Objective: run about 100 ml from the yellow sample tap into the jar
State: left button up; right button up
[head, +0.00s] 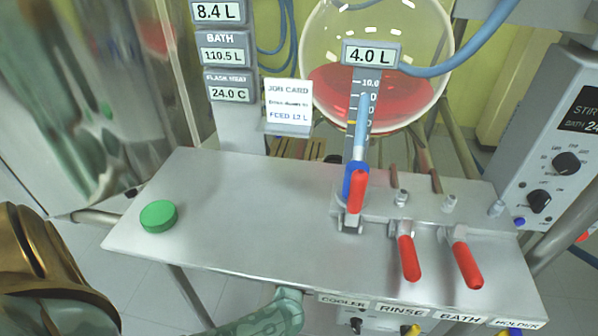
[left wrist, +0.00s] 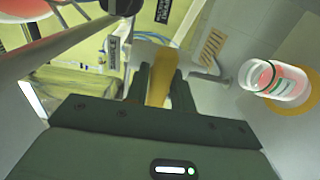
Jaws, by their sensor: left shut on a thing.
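In the left wrist view my left gripper (left wrist: 161,86) is shut on the yellow tap handle (left wrist: 157,92), which shows between its two dark fingers. The tap's outlet cannot be made out. The clear jar (left wrist: 283,81) stands at the right of that view on a round orange-yellow pad (left wrist: 299,103). The jar shows pink-red and white patches inside; I cannot tell its liquid level. A green lid (head: 158,216) lies on the steel shelf in the head view. The yellow tap, the jar and my grippers do not show clearly in the head view.
The steel shelf (head: 225,235) carries several red-handled valves (head: 410,258) at its right. A round glass vessel (head: 385,95) with red liquid stands behind, by a display reading 4.0 L (head: 370,55). A job card (head: 288,103) hangs left of it. The shelf's middle is clear.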

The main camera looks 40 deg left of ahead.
pick_arm(q)
jog(key=shift+s+f, duration=0.1)
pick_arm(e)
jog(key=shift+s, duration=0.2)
pick_arm(q)
jog(key=o, duration=0.9)
jog(key=shift+s+d, duration=0.25)
jog(key=shift+s, duration=0.05)
jog(key=p+v, duration=0.4)
jog(key=v, duration=1.1)
jog(key=shift+s, duration=0.3)
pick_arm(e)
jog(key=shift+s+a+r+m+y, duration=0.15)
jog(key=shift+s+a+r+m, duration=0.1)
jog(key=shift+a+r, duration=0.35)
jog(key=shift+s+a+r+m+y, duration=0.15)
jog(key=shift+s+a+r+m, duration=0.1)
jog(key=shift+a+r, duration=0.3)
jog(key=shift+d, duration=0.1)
